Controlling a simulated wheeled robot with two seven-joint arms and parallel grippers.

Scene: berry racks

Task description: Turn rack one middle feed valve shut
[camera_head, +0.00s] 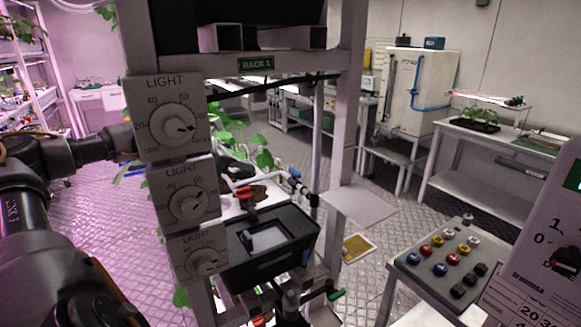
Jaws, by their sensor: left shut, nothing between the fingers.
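Rack one carries a green RACK 1 sign (255,64) on its top beam. Behind the post I see a red-handled valve (244,193) on white pipe, a blue-handled valve (294,173) further right, and a green-handled valve (335,294) low on the rack. I cannot tell from labels which is the middle feed valve. My left gripper (121,139) reaches in from the left and passes behind the upper light panel. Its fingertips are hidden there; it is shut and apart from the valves. My right gripper is not in view.
Three LIGHT dial panels (168,112) are stacked on the rack's left post, close to my left arm. A button console (440,262) stands at right, beside a white switch panel (548,235). Open floor lies behind the rack.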

